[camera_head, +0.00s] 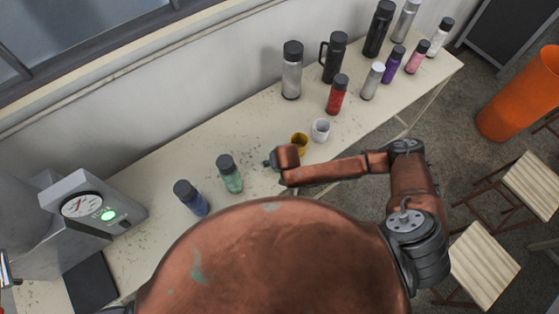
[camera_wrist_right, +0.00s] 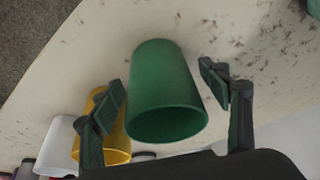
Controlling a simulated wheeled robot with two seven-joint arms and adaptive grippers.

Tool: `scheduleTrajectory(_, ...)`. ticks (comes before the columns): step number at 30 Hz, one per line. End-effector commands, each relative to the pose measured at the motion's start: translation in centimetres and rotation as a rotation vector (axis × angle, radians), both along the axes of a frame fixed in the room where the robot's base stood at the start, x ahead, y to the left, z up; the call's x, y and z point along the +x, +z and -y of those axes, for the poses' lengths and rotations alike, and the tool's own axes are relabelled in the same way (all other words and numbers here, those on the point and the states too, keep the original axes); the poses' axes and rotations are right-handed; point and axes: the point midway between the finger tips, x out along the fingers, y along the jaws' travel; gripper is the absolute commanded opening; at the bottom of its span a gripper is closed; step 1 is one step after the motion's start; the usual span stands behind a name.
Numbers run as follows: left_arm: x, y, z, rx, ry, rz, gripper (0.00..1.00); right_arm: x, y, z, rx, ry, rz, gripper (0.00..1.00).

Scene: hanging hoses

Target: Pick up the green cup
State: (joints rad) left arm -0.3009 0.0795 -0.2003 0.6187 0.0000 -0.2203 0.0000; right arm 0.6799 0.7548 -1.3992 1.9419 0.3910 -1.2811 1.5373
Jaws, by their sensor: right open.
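The green cup (camera_wrist_right: 165,88) shows in the right wrist view between the two spread fingers of my right gripper (camera_wrist_right: 163,84). The fingers are open, with a visible gap on each side of the cup. In the head view my right gripper (camera_head: 270,162) is over the table beside the yellow cup, and the green cup is hidden there behind my wrist. My left gripper is not in view.
A yellow cup (camera_head: 299,138) and a white cup (camera_head: 321,130) stand close by on the table (camera_head: 150,165). Green (camera_head: 230,175) and blue (camera_head: 190,198) bottles stand to the left. Several bottles, including a red one (camera_head: 337,96), stand at the back right.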

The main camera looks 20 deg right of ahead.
Motion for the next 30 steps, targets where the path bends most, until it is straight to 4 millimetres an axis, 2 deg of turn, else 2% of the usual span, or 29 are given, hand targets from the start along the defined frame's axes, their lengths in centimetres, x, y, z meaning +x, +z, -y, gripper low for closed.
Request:
scheduleTrajectory(8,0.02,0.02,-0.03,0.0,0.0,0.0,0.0,0.13,-0.27,-0.04,0.001,0.0,0.001,0.69)
scheduleTrajectory(27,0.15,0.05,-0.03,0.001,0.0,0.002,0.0,0.14,-0.23,-0.02,0.001,0.0,0.001,0.25)
scheduleTrajectory(30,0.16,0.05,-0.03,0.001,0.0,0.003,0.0,0.15,-0.22,-0.02,0.001,0.0,0.001,0.24)
